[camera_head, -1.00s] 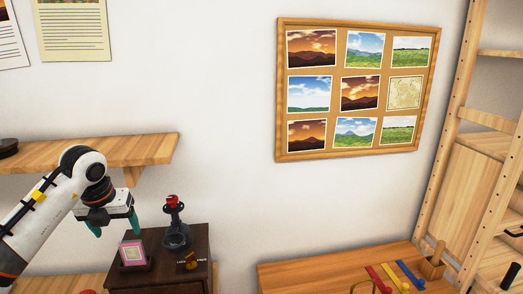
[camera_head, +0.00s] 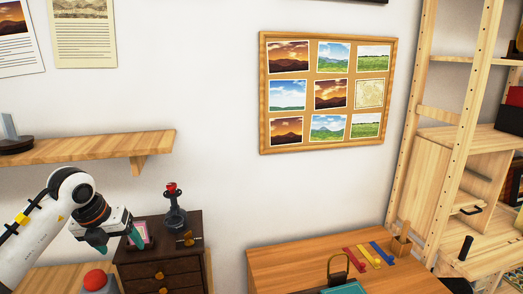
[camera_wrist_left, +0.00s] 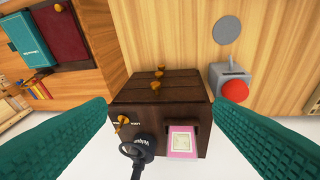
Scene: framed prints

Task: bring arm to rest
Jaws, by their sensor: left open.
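My left gripper (camera_head: 119,243) hangs in front of the small dark chest in the head view, at the end of my white arm. It is open, with its green fingers apart and nothing between them. In the left wrist view my open gripper (camera_wrist_left: 160,115) has one finger on each side of the dark chest (camera_wrist_left: 160,88). No contact with the chest can be made out. My right gripper is not in view.
The dark chest (camera_head: 160,270) bears a pink-framed card (camera_wrist_left: 182,140) and a dark stand with a red top (camera_head: 173,195). A red button (camera_head: 95,280) sits beside it. A wall shelf (camera_head: 90,150) is above my arm. A wooden table (camera_head: 290,265) is at right.

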